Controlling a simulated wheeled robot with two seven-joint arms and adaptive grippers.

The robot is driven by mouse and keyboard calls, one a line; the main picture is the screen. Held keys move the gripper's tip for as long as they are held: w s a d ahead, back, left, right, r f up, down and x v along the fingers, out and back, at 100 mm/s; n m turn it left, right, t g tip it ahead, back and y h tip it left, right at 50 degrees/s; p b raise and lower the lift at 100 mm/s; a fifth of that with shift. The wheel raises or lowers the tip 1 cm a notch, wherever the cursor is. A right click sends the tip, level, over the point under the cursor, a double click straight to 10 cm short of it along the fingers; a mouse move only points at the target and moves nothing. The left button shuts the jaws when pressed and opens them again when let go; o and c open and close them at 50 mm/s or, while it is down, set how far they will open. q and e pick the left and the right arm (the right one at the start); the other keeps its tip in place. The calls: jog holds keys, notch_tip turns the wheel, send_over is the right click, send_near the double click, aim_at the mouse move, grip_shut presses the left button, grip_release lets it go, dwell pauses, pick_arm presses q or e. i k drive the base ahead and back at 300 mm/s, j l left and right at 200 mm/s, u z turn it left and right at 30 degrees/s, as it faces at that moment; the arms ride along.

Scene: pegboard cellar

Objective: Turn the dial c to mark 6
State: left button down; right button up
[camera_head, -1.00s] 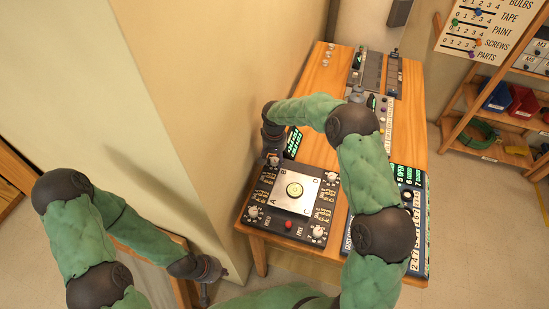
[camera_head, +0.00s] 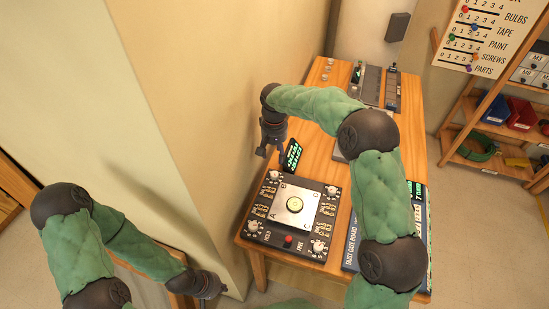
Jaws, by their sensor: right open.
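A dark dial board (camera_head: 285,243) lies on the wooden table, with a silver plate (camera_head: 300,187) lettered at its corners and a small knob near each corner. The lower right knob (camera_head: 318,246), nearest the letter C, seems to be dial c; its pointer is too small to read. The upper left knob (camera_head: 275,175) is near letter B. My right gripper (camera_head: 269,153) is open and empty, above and beyond the upper left knob, apart from it. My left gripper (camera_head: 206,296) is low at the left, off the table; its fingers are unclear.
A small green-lit display (camera_head: 292,156) stands behind the board. A red button (camera_head: 288,239) is on its front edge. My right arm covers much of the table's right side, including part of another board (camera_head: 350,250). A wall (camera_head: 225,110) stands close along the left.

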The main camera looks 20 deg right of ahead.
aim_at(318, 246)
jog(key=k, duration=1)
